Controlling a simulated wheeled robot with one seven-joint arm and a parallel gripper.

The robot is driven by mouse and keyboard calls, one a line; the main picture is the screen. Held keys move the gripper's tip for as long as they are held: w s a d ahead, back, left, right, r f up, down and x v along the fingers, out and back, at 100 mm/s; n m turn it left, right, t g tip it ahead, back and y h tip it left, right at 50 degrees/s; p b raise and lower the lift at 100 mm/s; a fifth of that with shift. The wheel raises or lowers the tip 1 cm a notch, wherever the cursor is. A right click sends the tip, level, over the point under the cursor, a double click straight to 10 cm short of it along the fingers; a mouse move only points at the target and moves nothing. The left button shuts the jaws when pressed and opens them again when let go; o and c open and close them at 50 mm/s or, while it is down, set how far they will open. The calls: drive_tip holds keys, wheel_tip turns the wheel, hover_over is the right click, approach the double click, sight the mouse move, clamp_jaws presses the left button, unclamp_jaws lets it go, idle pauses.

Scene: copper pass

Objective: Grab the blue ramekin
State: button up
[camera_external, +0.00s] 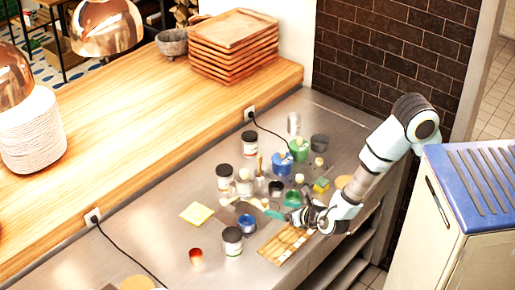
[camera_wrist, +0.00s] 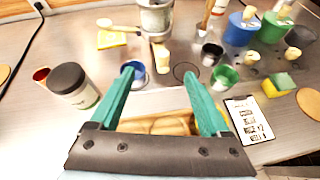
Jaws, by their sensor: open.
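The blue ramekin (camera_external: 246,223) is a small round cup standing upright on the steel counter. In the wrist view the blue ramekin (camera_wrist: 138,73) sits just past the left fingertip, which partly covers it; I cannot tell whether they touch. My gripper (camera_external: 268,211) is to the right of the ramekin in the external view. In the wrist view my gripper (camera_wrist: 159,74) shows two teal fingers spread apart with nothing held between them.
A dark-lidded jar (camera_wrist: 73,86) and a red cup (camera_wrist: 41,74) stand left of the ramekin. A dark cup (camera_wrist: 211,53) and green cup (camera_wrist: 226,75) stand to the right. A wooden board (camera_external: 286,244) lies below the gripper.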

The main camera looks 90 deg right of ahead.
drive_tip(key=w+a+n+t, duration=0.2)
drive_tip(key=w+n, duration=0.1)
approach(241, 220)
drive_tip(key=shift+s+a+r+y, duration=0.15)
drive_tip(key=shift+s+a+r, duration=0.25)
drive_tip(key=shift+s, duration=0.2)
drive_tip(key=shift+s+a+r+y, duration=0.15)
drive_tip(key=shift+s+a+r, duration=0.25)
drive_tip(key=shift+s, duration=0.2)
drive_tip(key=shift+w+d+f, duration=0.15)
drive_tip(key=shift+d+f, duration=0.05)
drive_tip(key=shift+d, duration=0.05)
drive_tip(key=p+x, duration=0.1)
drive_tip(key=x, duration=0.4)
drive_tip(key=shift+p, duration=0.35)
drive_tip(key=shift+p+x, duration=1.4)
drive_tip(key=shift+x, duration=1.3)
drive_tip(key=shift+a+f, duration=0.1)
drive_tip(key=shift+a, duration=0.05)
drive_tip(key=c, duration=1.1)
